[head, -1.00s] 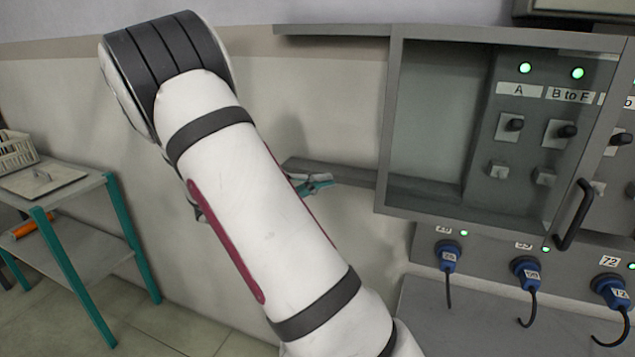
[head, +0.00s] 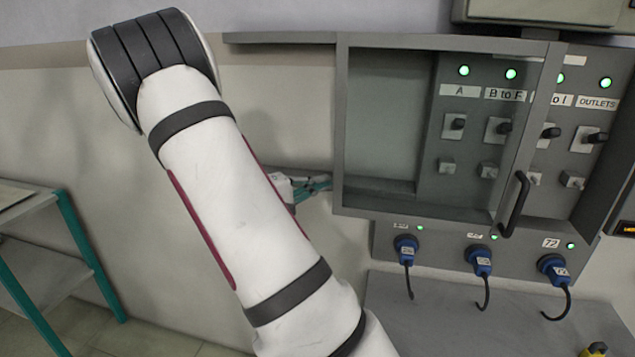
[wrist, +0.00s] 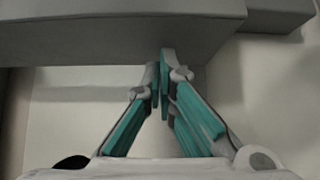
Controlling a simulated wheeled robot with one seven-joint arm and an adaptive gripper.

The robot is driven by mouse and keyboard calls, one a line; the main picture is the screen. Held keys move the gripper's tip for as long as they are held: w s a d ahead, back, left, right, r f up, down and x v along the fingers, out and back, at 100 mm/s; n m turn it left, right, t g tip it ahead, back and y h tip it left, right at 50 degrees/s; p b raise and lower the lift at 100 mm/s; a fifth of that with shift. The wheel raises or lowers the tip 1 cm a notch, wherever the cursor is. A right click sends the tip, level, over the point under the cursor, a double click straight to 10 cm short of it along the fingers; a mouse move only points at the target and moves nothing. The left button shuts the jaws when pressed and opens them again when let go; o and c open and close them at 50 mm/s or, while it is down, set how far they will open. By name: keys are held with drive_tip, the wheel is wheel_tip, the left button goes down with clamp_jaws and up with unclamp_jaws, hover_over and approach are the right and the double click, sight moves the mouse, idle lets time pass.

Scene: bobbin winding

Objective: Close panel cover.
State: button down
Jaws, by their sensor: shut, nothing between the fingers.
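The panel cover (head: 341,130) is a grey-framed clear pane with a black handle (head: 515,205) near its right edge. It stands over the left part of the control panel, with the switches under A and B to F showing through it. The panel's right part, by the OUTLETS label, is uncovered. My gripper (head: 322,186) is just left of the cover's left frame edge, low down by the lower rail. In the wrist view my gripper (wrist: 163,62) is shut and empty, its tips at a grey bar; I cannot tell whether they touch it.
An upper rail (head: 280,38) juts left from the cabinet. Blue plugs (head: 405,250) with black cables hang below the panel, above a grey surface (head: 430,310). A teal-legged table (head: 85,260) stands at the left. The wall between is clear.

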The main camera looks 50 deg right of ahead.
sight(381, 192)
drive_tip(key=s+d+p, duration=0.2)
drive_tip(key=s+p, duration=0.1)
drive_tip(key=s, duration=0.2)
drive_tip(key=s+d+p, duration=0.2)
drive_tip(key=s+p, duration=0.1)
drive_tip(key=s, duration=0.3)
drive_tip(key=s+d+p, duration=0.2)
drive_tip(key=s+p, duration=0.1)
drive_tip(key=s, duration=0.2)
drive_tip(key=shift+s+d+r, duration=0.2)
drive_tip(key=shift+s+d, duration=0.15)
drive_tip(key=shift+s, duration=0.05)
drive_tip(key=shift+s+d+f+p, duration=0.15)
drive_tip(key=shift+s+d+p, duration=0.2)
drive_tip(key=shift+s+p, duration=0.25)
drive_tip(key=shift+s, duration=0.15)
drive_tip(key=shift+w+a, duration=0.1)
drive_tip(key=shift+w, duration=0.35)
drive_tip(key=w, duration=0.1)
drive_tip(key=w+a+b, duration=0.1)
drive_tip(key=w+a, duration=0.1)
drive_tip(key=w, duration=0.1)
drive_tip(key=shift+a+f, duration=0.15)
drive_tip(key=shift+a, duration=0.1)
drive_tip(key=b+v, duration=0.1)
drive_tip(key=v, duration=0.7)
drive_tip(key=shift+w+a+b, duration=0.1)
drive_tip(key=shift+a+b, duration=0.3)
